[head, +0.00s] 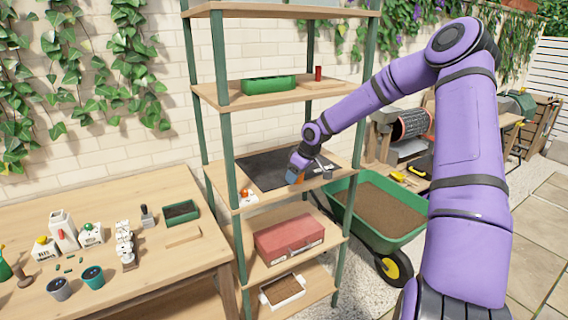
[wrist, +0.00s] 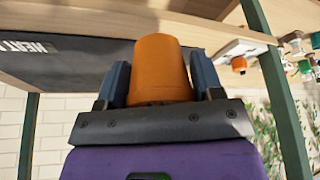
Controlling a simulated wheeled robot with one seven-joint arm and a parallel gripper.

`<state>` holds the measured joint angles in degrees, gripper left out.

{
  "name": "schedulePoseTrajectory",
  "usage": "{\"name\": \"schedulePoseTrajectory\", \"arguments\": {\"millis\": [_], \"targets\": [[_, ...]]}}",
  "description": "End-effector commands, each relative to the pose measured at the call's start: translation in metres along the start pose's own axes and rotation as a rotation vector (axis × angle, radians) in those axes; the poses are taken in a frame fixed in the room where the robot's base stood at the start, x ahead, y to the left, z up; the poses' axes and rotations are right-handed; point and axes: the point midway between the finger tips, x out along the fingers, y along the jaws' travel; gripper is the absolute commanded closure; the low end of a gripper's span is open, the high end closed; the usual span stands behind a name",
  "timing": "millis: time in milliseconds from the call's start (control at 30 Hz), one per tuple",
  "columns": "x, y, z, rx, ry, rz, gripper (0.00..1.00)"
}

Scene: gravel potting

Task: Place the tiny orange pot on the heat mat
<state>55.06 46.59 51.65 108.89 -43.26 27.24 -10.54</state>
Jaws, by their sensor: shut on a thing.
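The tiny orange pot (wrist: 162,70) is between the two dark fingers of my gripper (wrist: 162,85) in the wrist view, and the fingers are shut on it. In the head view my gripper (head: 298,168) is at the middle shelf, with part of the orange pot (head: 299,179) showing below it. The heat mat (head: 262,168) is a dark sheet on that shelf. The pot is at the mat's front side; whether it touches the mat or hangs just above it I cannot tell. The mat (wrist: 75,65) also shows in the wrist view, beside the pot, with part of its lettering.
A small grey pot (head: 326,172) is at the mat's right. A small white item with orange (head: 247,195) is at the shelf's left front corner. Green shelf posts (head: 234,150) stand close by. A wheelbarrow (head: 385,212) is at the right, and a red toolbox (head: 289,238) below.

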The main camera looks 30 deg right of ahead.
Motion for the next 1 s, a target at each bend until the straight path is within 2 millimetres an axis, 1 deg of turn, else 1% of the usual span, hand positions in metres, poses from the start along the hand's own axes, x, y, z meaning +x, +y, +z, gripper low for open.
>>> {"name": "schedulePoseTrajectory", "arguments": {"millis": [100, 200, 267, 800, 900, 1000], "targets": [[-0.007, 0.009, -0.001, -0.004, 0.001, -0.002, 0.65], [-0.006, 0.016, -0.006, -0.006, 0.002, -0.004, 0.65], [-0.003, 0.024, -0.011, -0.005, 0.002, -0.005, 0.65], [0.034, 0.113, -0.069, -0.004, 0.002, -0.005, 0.65], [0.038, 0.125, -0.078, -0.005, 0.002, -0.005, 0.65], [0.041, 0.133, -0.082, -0.005, 0.001, -0.003, 0.65]]}}
